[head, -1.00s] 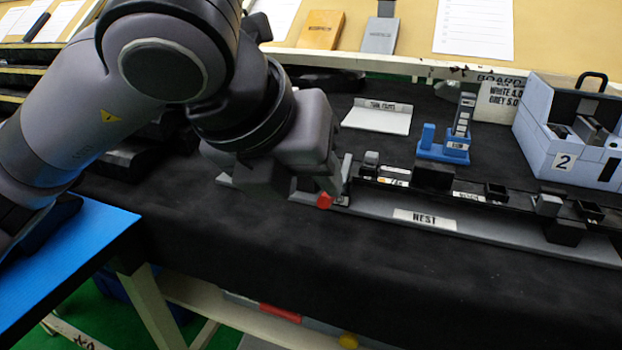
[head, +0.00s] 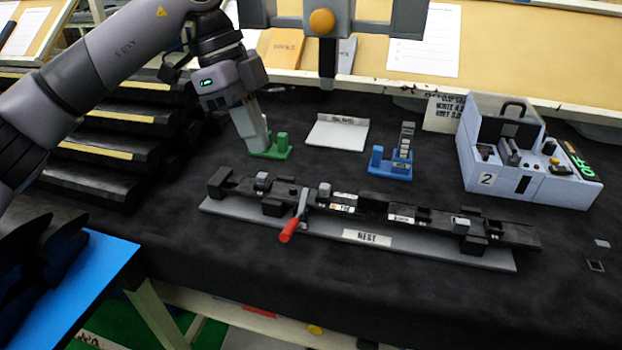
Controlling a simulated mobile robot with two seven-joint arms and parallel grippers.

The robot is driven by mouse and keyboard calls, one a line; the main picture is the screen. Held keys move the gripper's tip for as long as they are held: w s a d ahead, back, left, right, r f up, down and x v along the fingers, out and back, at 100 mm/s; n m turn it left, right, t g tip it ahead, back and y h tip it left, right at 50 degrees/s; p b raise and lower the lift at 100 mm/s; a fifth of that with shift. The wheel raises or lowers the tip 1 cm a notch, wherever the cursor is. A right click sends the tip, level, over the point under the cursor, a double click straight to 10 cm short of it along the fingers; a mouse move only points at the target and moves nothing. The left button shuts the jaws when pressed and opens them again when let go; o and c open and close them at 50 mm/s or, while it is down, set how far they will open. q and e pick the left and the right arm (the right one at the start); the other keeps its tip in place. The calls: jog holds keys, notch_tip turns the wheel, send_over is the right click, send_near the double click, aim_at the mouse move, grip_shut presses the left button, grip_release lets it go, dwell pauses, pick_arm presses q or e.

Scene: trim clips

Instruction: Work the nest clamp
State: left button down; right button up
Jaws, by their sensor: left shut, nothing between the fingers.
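The nest (head: 455,254) is a long grey plate labelled NEST, carrying a black rail, in the middle of the dark bench. The nest clamp's lever, with a red grip (head: 289,231), is at its left half. The red end points toward the front edge, past the rail. My left gripper (head: 262,147) is shut and empty, pointing down behind the nest's left part, clear of the clamp. Its fingertips are beside a small green stand (head: 279,149); whether they touch it I cannot tell. My right gripper is not in view.
Black stepped racks (head: 110,150) are at left. A grey fixture with an orange disc (head: 321,22) shows at top centre. The bench front is clear.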

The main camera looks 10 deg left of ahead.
pick_arm(q)
jog(key=n, duration=0.1)
jog(key=p, duration=0.2)
send_near(290, 224)
jog(key=x, duration=0.5)
jog(key=shift+w+d+f, duration=0.1)
jog(key=shift+w+f, duration=0.05)
jog(key=shift+d+f, duration=0.1)
jog(key=shift+f, duration=0.55)
